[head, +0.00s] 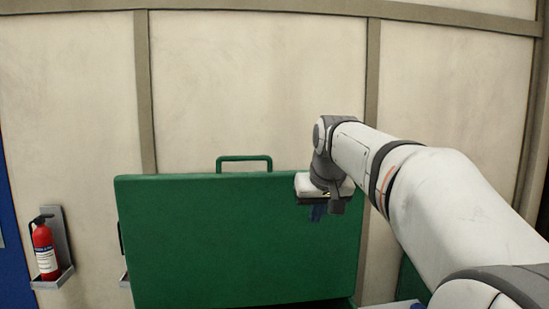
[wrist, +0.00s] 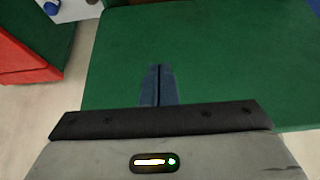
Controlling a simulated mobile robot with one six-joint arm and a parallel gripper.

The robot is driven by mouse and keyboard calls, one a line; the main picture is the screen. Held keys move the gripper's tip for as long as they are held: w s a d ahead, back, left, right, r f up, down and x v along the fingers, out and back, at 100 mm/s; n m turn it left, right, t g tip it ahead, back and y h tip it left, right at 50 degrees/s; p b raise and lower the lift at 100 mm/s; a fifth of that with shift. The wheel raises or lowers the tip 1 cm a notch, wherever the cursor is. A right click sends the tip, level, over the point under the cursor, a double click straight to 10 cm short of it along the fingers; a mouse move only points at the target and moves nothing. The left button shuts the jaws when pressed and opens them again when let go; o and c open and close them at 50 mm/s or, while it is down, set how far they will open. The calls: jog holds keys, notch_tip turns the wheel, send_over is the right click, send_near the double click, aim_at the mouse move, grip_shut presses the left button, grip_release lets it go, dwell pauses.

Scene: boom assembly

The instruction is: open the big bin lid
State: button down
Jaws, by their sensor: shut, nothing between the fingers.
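The big bin lid (head: 235,245) is a green panel raised steeply in the head view, with a green bar handle (head: 244,159) on its top edge. My gripper (head: 317,212) is in front of the lid's upper right part, fingers pointing down. In the wrist view the two dark blue fingers of my gripper (wrist: 158,85) are together with nothing between them. The green lid surface (wrist: 220,55) fills much of that view behind them. I cannot tell whether the fingers touch it. The bin's inside is hidden.
A red fire extinguisher (head: 44,248) hangs in a wall holder at the left. A pale panelled wall (head: 255,80) stands behind the lid. In the wrist view a red and green box (wrist: 32,50) is at the upper left, with pale floor (wrist: 40,115) below it.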

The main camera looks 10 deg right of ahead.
jog(key=w+r+t+p, duration=0.2)
jog(key=w+r+p, duration=0.1)
jog(key=w+r, duration=1.2)
jog(key=x, duration=0.6)
jog(key=s+f+p+x, duration=0.1)
jog(key=x, duration=0.2)
jog(key=shift+d+f, duration=0.15)
jog(key=shift+d, duration=0.2)
jog(key=shift+s+f, duration=0.25)
jog(key=shift+s, duration=0.2)
